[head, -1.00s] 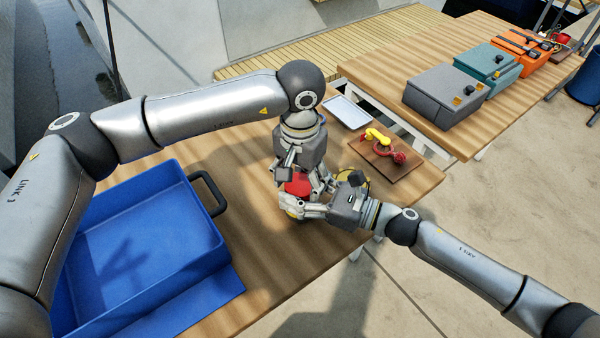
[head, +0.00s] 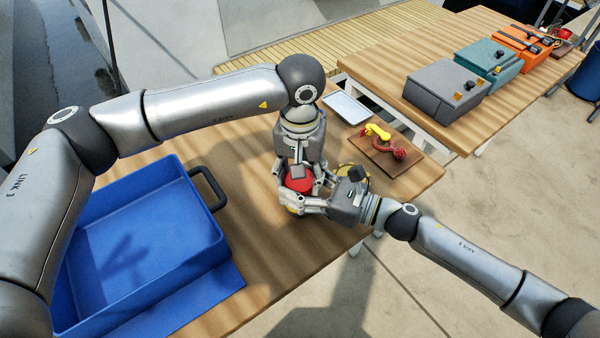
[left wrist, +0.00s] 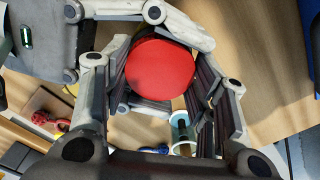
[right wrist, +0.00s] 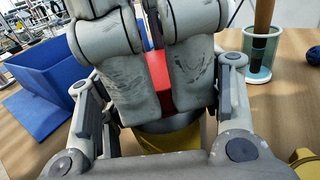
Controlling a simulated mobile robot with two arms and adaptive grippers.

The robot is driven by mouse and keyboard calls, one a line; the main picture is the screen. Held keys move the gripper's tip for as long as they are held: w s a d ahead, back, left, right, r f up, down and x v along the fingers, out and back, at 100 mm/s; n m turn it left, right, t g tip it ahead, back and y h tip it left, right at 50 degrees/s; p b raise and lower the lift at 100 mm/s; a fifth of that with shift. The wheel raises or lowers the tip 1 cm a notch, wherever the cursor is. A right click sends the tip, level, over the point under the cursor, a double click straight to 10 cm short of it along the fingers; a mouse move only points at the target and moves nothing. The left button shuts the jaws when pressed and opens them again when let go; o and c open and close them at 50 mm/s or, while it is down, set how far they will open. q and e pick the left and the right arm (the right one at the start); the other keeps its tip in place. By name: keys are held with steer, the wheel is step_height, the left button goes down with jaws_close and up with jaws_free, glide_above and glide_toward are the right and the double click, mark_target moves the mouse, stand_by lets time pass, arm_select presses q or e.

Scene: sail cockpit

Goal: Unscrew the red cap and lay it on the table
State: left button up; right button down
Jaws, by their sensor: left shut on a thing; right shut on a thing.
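The red cap (head: 298,183) sits on a container with a yellow body (right wrist: 182,138) and a greyish band under the cap. My left gripper (head: 297,177) points down from above, shut on the red cap. In the left wrist view the cap (left wrist: 160,68) is a round disc between the fingers. My right gripper (head: 313,205) reaches in from the right at a lower height, shut on the container's body. Its fingers and the left gripper's fingers hide most of the container. Whether the cap has lifted off the container, I cannot tell.
A blue bin (head: 215,247) stands on the table's left. A white tray (head: 346,110) and a brown board (head: 395,163) with yellow and red hardware lie behind. A clear cup (right wrist: 259,72) holding a wooden handle stands nearby. The front wooden tabletop (head: 250,290) has bare room.

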arm_select(q)
steer(key=o, duration=1.1)
steer(key=shift+r, duration=0.1)
steer(key=shift+r, duration=2.15)
arm_select(e)
steer(key=shift+c, duration=1.8)
jaws_free()
steer(key=shift+d, duration=0.1)
